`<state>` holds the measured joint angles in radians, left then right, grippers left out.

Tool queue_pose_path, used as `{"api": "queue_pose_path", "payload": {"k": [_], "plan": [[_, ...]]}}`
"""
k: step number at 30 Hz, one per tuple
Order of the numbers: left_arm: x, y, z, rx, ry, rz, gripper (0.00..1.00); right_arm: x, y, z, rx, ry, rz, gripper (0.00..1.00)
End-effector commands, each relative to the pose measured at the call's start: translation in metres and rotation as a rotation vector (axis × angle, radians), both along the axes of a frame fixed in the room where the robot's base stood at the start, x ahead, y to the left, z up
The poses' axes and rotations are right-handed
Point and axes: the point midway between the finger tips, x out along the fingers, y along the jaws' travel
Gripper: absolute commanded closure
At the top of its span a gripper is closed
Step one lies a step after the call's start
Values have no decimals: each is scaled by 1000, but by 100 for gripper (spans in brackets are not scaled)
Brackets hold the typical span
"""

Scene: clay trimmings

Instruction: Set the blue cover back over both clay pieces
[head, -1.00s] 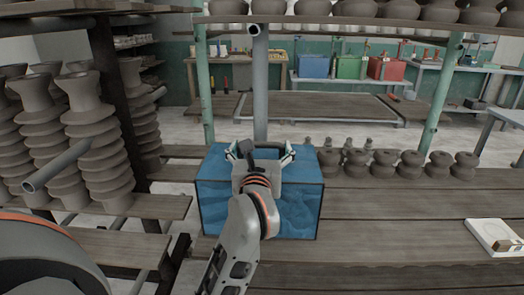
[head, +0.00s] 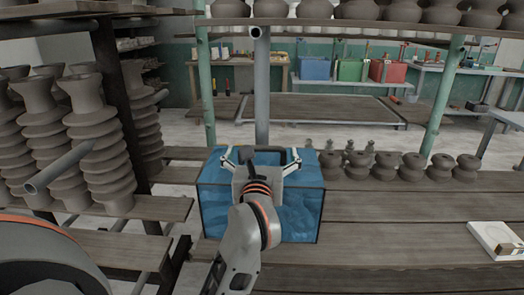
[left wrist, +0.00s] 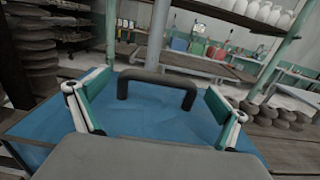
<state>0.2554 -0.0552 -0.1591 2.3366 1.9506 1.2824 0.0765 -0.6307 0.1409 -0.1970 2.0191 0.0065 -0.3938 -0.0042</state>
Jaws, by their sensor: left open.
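The blue cover (head: 305,200) is a box-shaped blue cover with dark edges, resting on the plank shelf. A dark bar handle (left wrist: 157,77) stands on its top and also shows in the head view (head: 270,149). My left gripper (head: 261,160) is over the cover's top, at the handle. Its two fingers are spread wide, one on each side of the handle, and in the left wrist view (left wrist: 155,100) they appear clear of it. No clay pieces show under or inside the cover; anything beneath it is hidden. My right gripper is out of view.
Several dark clay pots (head: 412,166) stand in a row right of the cover. Stacked ribbed clay forms (head: 98,150) stand at left beside a pole. A green upright (head: 205,90) and a grey post (head: 261,90) rise behind. The planks (head: 400,235) at front right are mostly clear.

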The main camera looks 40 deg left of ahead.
Motion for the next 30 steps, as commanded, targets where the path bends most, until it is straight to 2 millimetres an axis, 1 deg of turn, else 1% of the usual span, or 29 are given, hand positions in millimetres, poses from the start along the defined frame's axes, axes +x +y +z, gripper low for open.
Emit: {"api": "queue_pose_path", "payload": {"k": [1,6,11,12,15,18,30], "plan": [[-9,-5,-1,-3,1,-2,0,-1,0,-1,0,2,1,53],[-41,-25,-2,-2,3,-3,0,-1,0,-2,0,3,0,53],[-69,-42,-2,-3,4,-2,0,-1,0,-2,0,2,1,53],[-74,-45,0,-2,3,0,0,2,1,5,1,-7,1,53],[-81,-49,3,0,0,0,0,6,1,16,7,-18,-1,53],[-87,-52,2,0,0,0,0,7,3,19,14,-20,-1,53],[-90,-55,-1,-1,1,0,0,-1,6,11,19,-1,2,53]]}}
